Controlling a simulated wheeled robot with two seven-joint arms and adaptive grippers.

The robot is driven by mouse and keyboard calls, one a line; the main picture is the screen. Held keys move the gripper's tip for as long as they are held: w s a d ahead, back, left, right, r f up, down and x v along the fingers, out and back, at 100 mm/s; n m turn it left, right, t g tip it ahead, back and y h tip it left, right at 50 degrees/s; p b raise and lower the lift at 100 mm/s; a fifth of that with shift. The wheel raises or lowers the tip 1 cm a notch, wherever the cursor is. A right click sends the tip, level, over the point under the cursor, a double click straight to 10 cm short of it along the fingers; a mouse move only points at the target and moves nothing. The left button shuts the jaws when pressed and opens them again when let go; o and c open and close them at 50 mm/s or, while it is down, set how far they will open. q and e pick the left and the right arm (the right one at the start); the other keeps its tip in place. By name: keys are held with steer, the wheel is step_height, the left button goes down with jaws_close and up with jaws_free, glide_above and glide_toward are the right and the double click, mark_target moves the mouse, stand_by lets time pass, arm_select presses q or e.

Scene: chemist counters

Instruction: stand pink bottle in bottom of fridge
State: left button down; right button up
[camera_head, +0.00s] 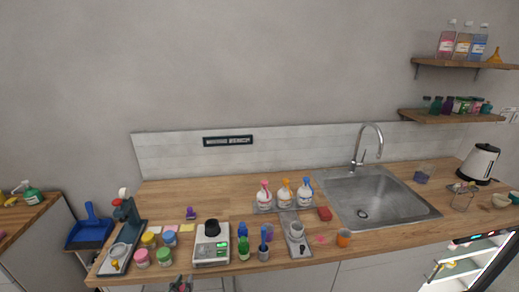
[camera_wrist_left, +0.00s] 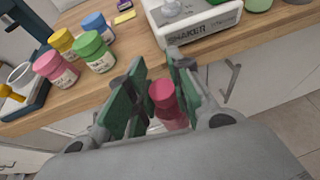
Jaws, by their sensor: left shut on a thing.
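The pink bottle (camera_wrist_left: 168,105) shows in the left wrist view between the green-padded fingers of my left gripper (camera_wrist_left: 160,100), with its dark red cap up. The gripper is shut on it, and its lower part is partly hidden by the gripper. The fridge (camera_head: 470,262) is at the bottom right of the head view, below the counter, with a lit interior and small items inside. Its bottom is cut off by the frame. My right gripper is not in view.
The wooden counter (camera_head: 345,262) runs along the wall. Jars, a shaker scale (camera_head: 211,250), dropper bottles and a rack of wash bottles (camera_head: 283,195) crowd its left and middle. A sink (camera_head: 375,195) and a kettle (camera_head: 479,163) are to the right.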

arm_select(q)
steer(key=w+d+r, duration=0.1)
steer(key=w+d+r+b, duration=0.1)
steer(key=w, duration=0.1)
steer(key=shift+d, duration=0.15)
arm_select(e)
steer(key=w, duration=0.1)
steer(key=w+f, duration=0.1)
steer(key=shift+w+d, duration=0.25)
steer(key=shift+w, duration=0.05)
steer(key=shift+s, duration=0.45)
arm_select(q)
steer(key=shift+s, duration=0.1)
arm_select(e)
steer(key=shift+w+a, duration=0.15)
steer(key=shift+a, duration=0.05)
arm_select(q)
steer(key=shift+d, duration=0.2)
steer(key=shift+a, duration=0.2)
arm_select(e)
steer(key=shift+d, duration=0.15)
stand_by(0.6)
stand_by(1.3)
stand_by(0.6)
